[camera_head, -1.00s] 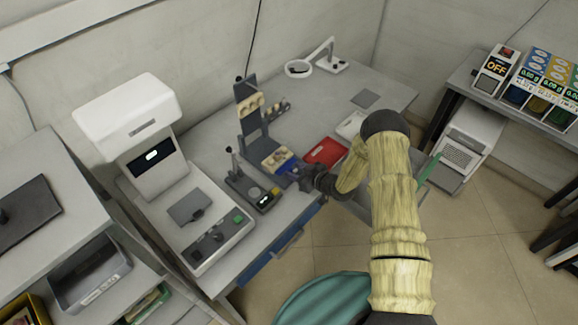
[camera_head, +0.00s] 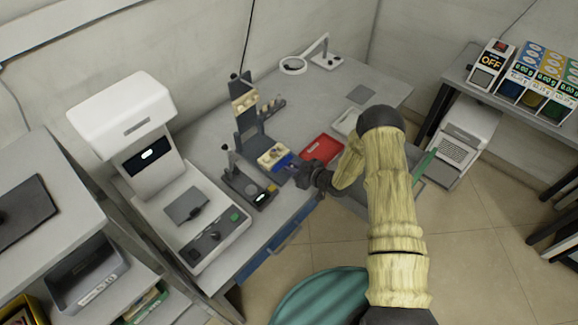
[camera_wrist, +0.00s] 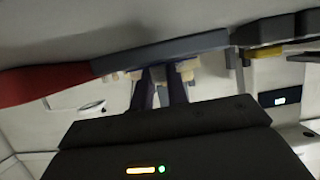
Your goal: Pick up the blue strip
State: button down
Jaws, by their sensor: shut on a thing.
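The blue strip (camera_head: 287,161) shows as a small dark blue patch in the head view, at the front right of the rack with pale blocks (camera_head: 272,155). My gripper (camera_head: 299,168) reaches in from the right and is shut on it. The gripper hides much of the strip. In the wrist view, my two dark fingers (camera_wrist: 161,80) point at the long grey-blue bar of the rack (camera_wrist: 200,45), with pale blocks beside them. The strip cannot be made out clearly there.
A red tray (camera_head: 321,149) lies just right of the rack, and a white tray (camera_head: 346,122) is behind it. A small dark device (camera_head: 248,188) stands left of the gripper. A tall dark stand (camera_head: 244,118) rises behind. A white machine (camera_head: 210,225) fills the left.

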jog(key=shift+r, duration=0.1)
notch_tip(320, 180, up, 10)
jog(key=b, duration=0.2)
dwell(0.3)
